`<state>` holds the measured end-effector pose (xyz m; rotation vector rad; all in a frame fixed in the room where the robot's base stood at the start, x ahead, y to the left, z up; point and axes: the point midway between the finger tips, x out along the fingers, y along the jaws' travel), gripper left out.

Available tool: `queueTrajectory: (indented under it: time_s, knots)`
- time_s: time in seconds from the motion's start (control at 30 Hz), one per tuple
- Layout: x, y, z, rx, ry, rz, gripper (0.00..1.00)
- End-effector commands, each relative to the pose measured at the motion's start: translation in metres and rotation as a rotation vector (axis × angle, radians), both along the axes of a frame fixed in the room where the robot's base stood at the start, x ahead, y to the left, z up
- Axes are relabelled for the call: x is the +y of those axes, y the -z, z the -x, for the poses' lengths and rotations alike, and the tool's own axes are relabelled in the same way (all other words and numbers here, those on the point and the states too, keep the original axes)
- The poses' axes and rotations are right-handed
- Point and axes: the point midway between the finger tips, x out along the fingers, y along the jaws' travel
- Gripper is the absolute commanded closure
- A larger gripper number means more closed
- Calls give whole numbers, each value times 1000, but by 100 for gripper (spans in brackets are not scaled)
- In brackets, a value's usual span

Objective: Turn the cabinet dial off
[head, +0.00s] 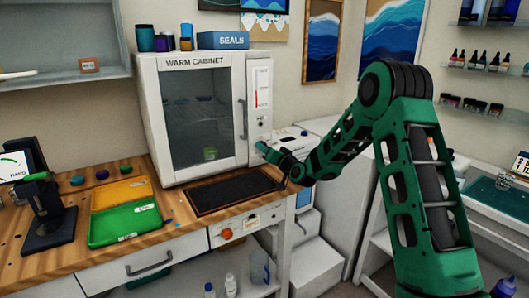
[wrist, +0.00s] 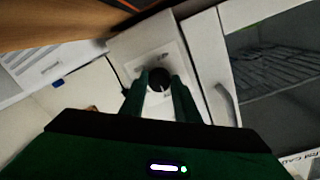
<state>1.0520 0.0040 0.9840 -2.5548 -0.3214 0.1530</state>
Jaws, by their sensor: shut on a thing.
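The white warm cabinet (head: 190,58) stands on the wooden bench, its glass door closed. Its control panel (head: 259,90) runs down the right side of the front. The dial (wrist: 158,79) is a round black knob on this panel in the wrist view, with a pale pointer line that is hard to read. My gripper (head: 262,149) is at the lower part of the panel and hides the dial in the head view. In the wrist view, the two green fingers of my gripper (wrist: 160,84) are closed on either side of the dial.
The cabinet's door handle (head: 242,118) is just left of the panel; it also shows in the wrist view (wrist: 224,104). A dark mat (head: 228,191) lies on the bench before the cabinet. Orange and green trays (head: 123,225) stand left. A box marked SEALS (head: 222,40) sits on top.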

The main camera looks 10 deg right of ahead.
Motion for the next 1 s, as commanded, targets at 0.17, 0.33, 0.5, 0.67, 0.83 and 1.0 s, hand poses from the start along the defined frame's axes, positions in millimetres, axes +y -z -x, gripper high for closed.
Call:
queueTrajectory:
  time_s: [0.17,0.33,0.5,0.67,0.83,1.0]
  knots:
    - [3,6,2,12,-5,0,60]
    - [2,3,1,7,-3,0,53]
    - [1,2,1,4,-1,-1,53]
    - [-4,1,13,4,0,0,53]
    - [-11,0,42,6,0,-1,53]
    - [-19,0,73,8,0,-1,53]
